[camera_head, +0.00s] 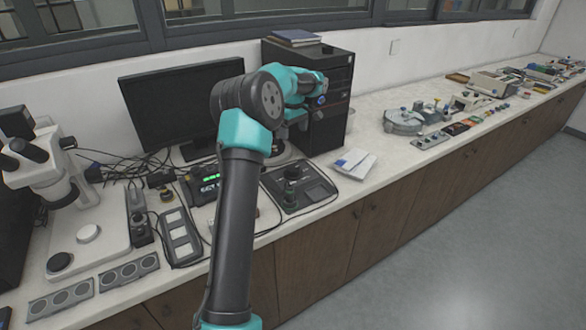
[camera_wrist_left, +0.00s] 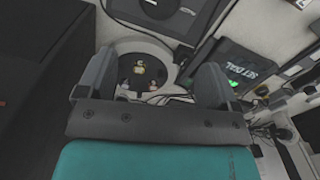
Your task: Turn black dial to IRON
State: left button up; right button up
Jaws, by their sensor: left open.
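My left gripper (camera_head: 284,132) is over the bench between the monitor and the black tower, partly hidden by my own arm in the head view. In the left wrist view, my left gripper (camera_wrist_left: 152,88) is open, with its two fingers well apart. Between and beyond the fingers is a round dark dial-like disc (camera_wrist_left: 141,72) with a pale ring and small yellowish marks; I cannot read IRON on it or tell its setting. A black box with a green-lit display (camera_wrist_left: 235,68) reads SET DIAL; it also shows in the head view (camera_head: 208,178). My right gripper is out of view.
The monitor (camera_head: 178,95) and the black tower (camera_head: 330,100) stand close around the gripper. A black pad with an upright knob (camera_head: 292,187) is in front. A microscope (camera_head: 48,175) and cables crowd the left. White papers (camera_head: 354,162) lie to the right.

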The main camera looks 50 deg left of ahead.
aim_at(293, 168)
pick_arm(q)
notch_tip(293, 168, down, 17)
jog(key=shift+f, duration=0.1)
dwell(0.6)
jog(key=c, duration=0.9)
